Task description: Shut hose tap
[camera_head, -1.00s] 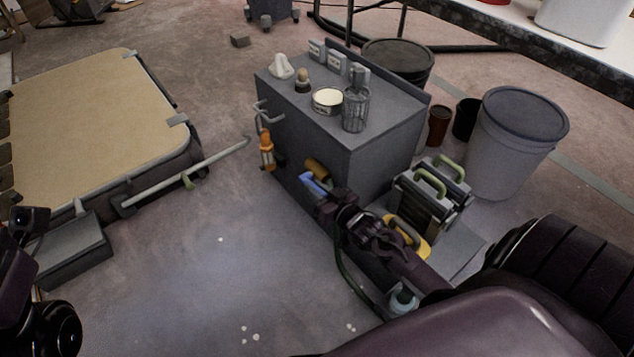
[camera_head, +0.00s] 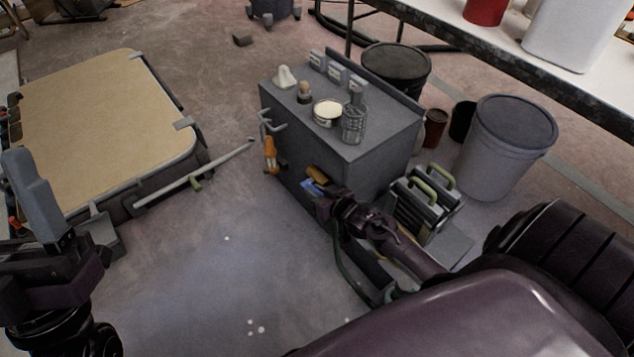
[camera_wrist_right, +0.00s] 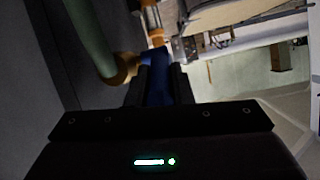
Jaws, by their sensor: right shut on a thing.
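The hose tap is at the front side of the grey cabinet, with a brass-coloured body (camera_head: 317,174) and a blue handle (camera_head: 312,187). My right gripper (camera_head: 324,203) is shut on the blue handle and hides part of it. In the right wrist view, the blue handle (camera_wrist_right: 157,90) sits between the two dark fingers, beside the brass body (camera_wrist_right: 126,68). A green hose (camera_wrist_right: 90,35) runs from the brass body there. The tap's exact angle is hard to tell. My left gripper (camera_head: 25,170) is at the far left, away from the tap; its finger gap is not clear.
The grey cabinet (camera_head: 340,160) carries a tin (camera_head: 327,113) and a wire cup (camera_head: 353,130). An orange-handled tool (camera_head: 270,153) hangs on its side. A green-handled case (camera_head: 415,200) and a grey bin (camera_head: 508,150) stand right. The floor in front is mostly clear.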

